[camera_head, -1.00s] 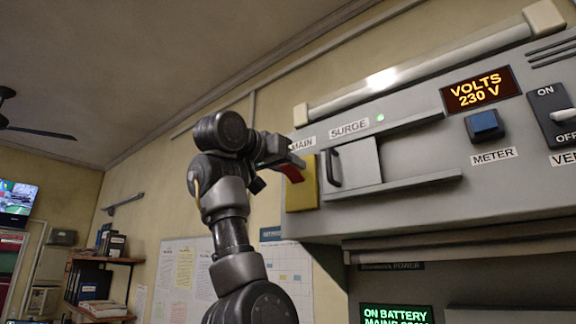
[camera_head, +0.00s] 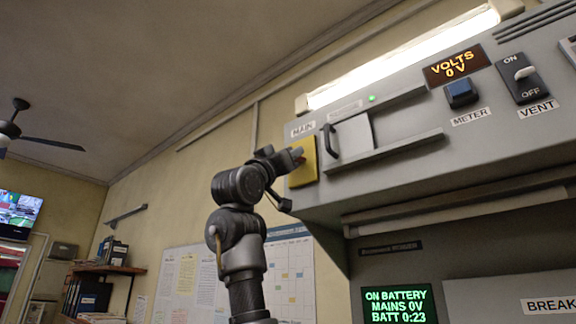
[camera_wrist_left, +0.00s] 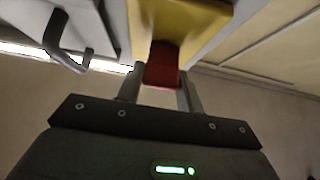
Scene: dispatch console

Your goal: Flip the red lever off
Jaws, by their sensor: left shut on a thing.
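The red lever (camera_wrist_left: 162,66) comes out of a yellow plate in the left wrist view, between the two fingers of my left gripper (camera_wrist_left: 158,90). The gripper is shut on it. In the head view my left gripper (camera_head: 297,158) is at the yellow plate (camera_head: 304,172) under the MAIN label (camera_head: 302,129). There the lever is almost wholly hidden by the gripper, and its tilt is hard to read. The VOLTS display (camera_head: 456,66) reads 0 V. My right gripper is not in view.
Right of the plate is a panel with a dark handle (camera_head: 329,141) and a rail (camera_head: 385,150) below it. A green screen (camera_head: 397,305) reads ON BATTERY, MAINS 0V.

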